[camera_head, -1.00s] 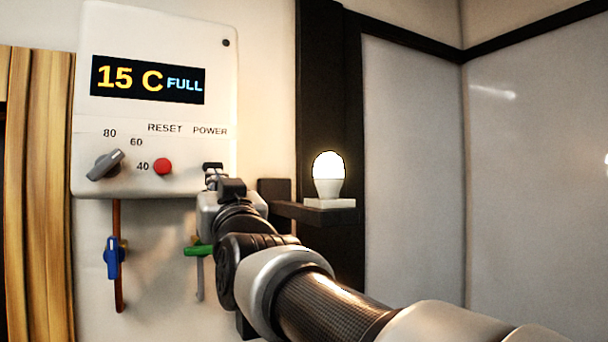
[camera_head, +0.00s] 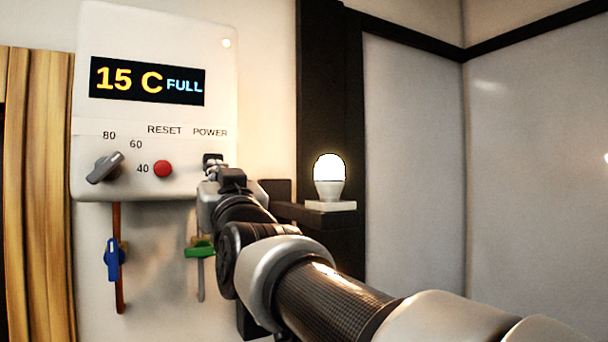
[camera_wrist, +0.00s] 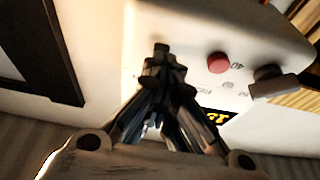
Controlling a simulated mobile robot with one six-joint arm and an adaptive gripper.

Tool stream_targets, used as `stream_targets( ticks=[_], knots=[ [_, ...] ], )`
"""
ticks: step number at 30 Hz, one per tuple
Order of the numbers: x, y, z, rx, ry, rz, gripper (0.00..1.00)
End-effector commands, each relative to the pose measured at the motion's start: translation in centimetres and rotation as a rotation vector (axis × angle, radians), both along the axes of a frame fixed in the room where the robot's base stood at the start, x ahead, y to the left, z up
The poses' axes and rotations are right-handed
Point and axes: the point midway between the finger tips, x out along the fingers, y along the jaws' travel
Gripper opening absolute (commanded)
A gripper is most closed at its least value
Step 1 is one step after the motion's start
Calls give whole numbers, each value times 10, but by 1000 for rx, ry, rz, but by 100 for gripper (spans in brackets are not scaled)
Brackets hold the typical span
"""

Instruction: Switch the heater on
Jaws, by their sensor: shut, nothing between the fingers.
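The white heater (camera_head: 150,55) hangs on the wall, and its display reads "15 C FULL". A small round lamp (camera_head: 226,43) at its upper right is lit. The black power switch (camera_head: 213,159) sits under the word POWER. My gripper (camera_head: 210,174) is shut and empty, with its tips at or just below the switch; I cannot tell whether they touch. In the wrist view, the shut fingertips (camera_wrist: 165,72) point at the heater's panel and partly hide the switch.
A red reset button (camera_head: 163,168) and a grey temperature knob (camera_head: 104,167) are left of the switch. A blue valve handle (camera_head: 114,260) and a green valve handle (camera_head: 199,249) are below. A glowing bulb (camera_head: 329,178) stands on a dark shelf at right.

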Motion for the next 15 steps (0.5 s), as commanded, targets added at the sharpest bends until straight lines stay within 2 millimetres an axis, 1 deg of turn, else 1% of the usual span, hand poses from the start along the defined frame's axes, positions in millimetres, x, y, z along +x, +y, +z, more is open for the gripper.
stream_targets(
  ticks=[1,7,15],
  knots=[
    [7,5,-19,-20,32,1,0],
    [2,2,-24,-20,34,1,0],
    [-11,-6,-29,-20,29,2,0]
  ],
)
